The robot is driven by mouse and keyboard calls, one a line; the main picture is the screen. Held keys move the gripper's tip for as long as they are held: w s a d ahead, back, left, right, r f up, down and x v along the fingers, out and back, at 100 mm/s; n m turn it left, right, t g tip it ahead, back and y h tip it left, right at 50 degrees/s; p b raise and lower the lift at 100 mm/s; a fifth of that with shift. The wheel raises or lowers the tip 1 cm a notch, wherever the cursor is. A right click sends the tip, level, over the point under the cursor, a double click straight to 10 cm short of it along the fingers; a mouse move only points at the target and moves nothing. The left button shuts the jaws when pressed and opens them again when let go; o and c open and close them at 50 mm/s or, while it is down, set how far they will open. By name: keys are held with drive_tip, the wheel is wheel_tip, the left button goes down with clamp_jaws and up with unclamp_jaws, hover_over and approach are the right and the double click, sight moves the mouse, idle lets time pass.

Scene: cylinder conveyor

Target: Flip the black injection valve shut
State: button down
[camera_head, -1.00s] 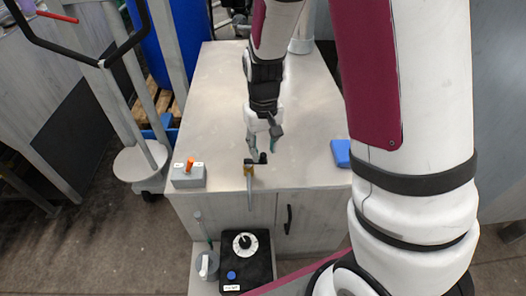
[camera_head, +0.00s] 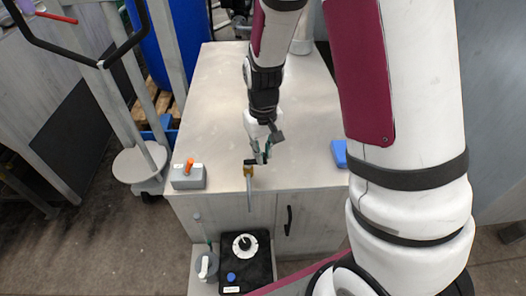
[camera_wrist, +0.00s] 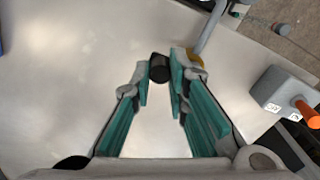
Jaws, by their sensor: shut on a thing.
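The black injection valve sits on a brass fitting (camera_head: 249,171) at the front edge of the table, with a grey tube hanging from it. In the wrist view its rounded black handle (camera_wrist: 159,68) is between my teal fingertips, and the brass fitting (camera_wrist: 196,59) is just beyond the right finger. My gripper (camera_head: 262,156) reaches down to the valve from behind and to the right. It is shut on the handle and hides part of it in the head view.
A grey box with an orange switch (camera_head: 188,179) stands left of the valve, also visible in the wrist view (camera_wrist: 288,92). A blue block (camera_head: 339,154) lies at the right edge. The table (camera_head: 215,110) is mostly bare. A black dial unit (camera_head: 246,262) stands below.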

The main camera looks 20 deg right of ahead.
drive_tip(key=shift+w, duration=0.1)
drive_tip(key=c, duration=1.6)
unclamp_jaws()
drive_tip(key=shift+o, duration=0.2)
wheel_tip(320, 180, up, 12)
